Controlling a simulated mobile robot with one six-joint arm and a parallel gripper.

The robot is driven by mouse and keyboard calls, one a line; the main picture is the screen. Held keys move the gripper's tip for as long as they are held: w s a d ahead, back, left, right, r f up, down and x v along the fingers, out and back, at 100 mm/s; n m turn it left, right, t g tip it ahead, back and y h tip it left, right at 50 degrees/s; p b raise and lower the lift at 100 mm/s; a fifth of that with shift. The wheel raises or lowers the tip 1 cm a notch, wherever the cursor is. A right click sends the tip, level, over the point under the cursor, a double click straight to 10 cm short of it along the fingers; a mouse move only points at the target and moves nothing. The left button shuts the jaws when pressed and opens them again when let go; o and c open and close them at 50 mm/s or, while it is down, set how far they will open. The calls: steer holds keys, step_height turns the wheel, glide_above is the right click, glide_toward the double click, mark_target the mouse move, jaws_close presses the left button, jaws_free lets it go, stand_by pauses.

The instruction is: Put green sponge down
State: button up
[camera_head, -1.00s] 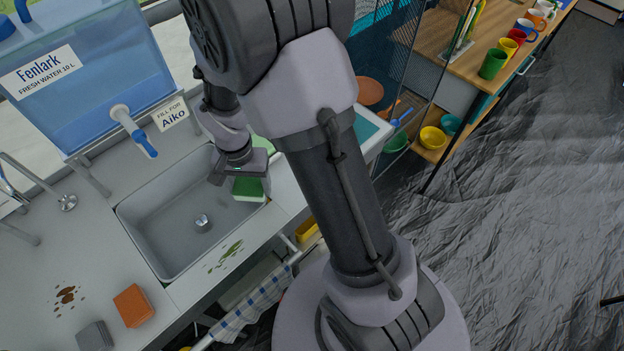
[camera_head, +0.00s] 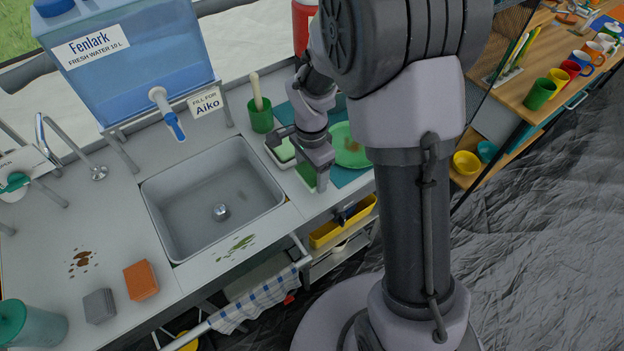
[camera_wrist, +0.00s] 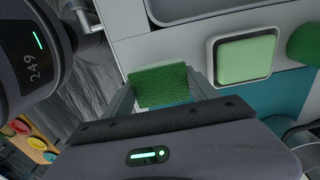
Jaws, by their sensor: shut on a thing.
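My gripper (camera_head: 314,174) is shut on the green sponge (camera_wrist: 158,86), which sits between its two fingers in the wrist view. In the head view the sponge (camera_head: 306,174) is mostly hidden by my gripper, to the right of the sink (camera_head: 215,195). A small pale dish (camera_wrist: 214,62) holding a light green pad (camera_wrist: 246,58) is beside the sponge, apart from it. The dish also shows just behind my gripper in the head view (camera_head: 270,153). I cannot tell whether the sponge touches the counter.
A green plate (camera_head: 348,148) lies right of my gripper on a teal mat (camera_head: 352,178). An orange sponge (camera_head: 141,280) and a grey sponge (camera_head: 99,305) lie at front left. A green stain (camera_head: 237,248) marks the sink's front edge.

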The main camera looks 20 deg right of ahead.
mark_target(311, 179)
steer(key=shift+w+f, duration=0.3)
steer(key=shift+f+b, duration=0.9)
steer(key=shift+f, duration=0.55)
steer(key=shift+f, duration=0.2)
steer(key=o, duration=1.3)
